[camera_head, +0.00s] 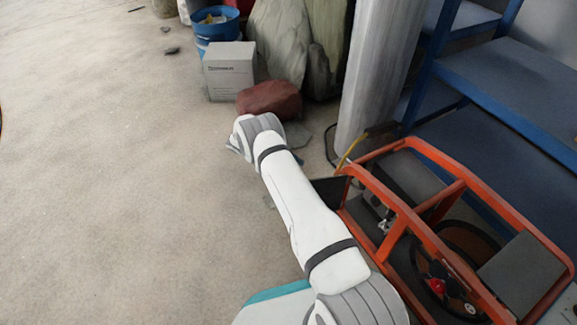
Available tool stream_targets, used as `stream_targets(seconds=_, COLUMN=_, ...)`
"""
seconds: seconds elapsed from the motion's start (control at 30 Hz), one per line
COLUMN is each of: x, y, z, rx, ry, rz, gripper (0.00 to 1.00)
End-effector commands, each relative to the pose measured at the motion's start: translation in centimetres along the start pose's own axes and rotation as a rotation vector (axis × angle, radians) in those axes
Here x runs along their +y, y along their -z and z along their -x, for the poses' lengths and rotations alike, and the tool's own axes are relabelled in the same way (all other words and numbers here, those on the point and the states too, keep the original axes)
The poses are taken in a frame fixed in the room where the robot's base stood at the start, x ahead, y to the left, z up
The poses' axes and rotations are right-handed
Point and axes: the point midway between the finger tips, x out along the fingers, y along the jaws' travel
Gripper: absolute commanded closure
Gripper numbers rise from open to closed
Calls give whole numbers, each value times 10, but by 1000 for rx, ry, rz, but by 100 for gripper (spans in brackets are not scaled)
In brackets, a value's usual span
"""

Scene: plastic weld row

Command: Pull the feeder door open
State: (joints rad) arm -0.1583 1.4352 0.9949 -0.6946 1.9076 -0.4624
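No feeder door can be made out in the head camera view. My white and grey arm reaches from the bottom of the picture up toward the middle, ending near a reddish-brown rock-like lump (270,99). Only a small grey part shows at the arm's far end, and the fingers of my gripper cannot be made out. I cannot tell whether anything is held or touched there.
An orange-framed machine (452,192) stands close to the right of my arm. Behind it are a grey column (376,75) and blue steps (515,80). A white box (230,70) and a blue bucket (214,27) stand at the back. The concrete floor (100,190) at left is mostly clear.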

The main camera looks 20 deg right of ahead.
Motion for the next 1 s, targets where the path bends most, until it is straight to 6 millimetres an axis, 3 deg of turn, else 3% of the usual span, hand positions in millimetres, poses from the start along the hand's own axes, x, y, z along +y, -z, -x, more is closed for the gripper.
stream_targets(seconds=0.07, x=11, y=-9, z=9, rx=5, ry=-10, rz=-13, gripper=26)
stream_targets(seconds=0.13, x=15, y=-8, z=11, rx=5, ry=-10, rz=-14, gripper=67)
stream_targets(seconds=0.67, x=19, y=-3, z=14, rx=3, ry=-8, rz=-9, gripper=67)
stream_targets(seconds=0.77, x=19, y=-4, z=14, rx=6, ry=-8, rz=-10, gripper=74)
stream_targets(seconds=0.87, x=20, y=-14, z=18, rx=30, ry=-6, rz=-17, gripper=82)
stream_targets(seconds=1.0, x=22, y=-49, z=26, rx=117, ry=7, rz=-44, gripper=94)
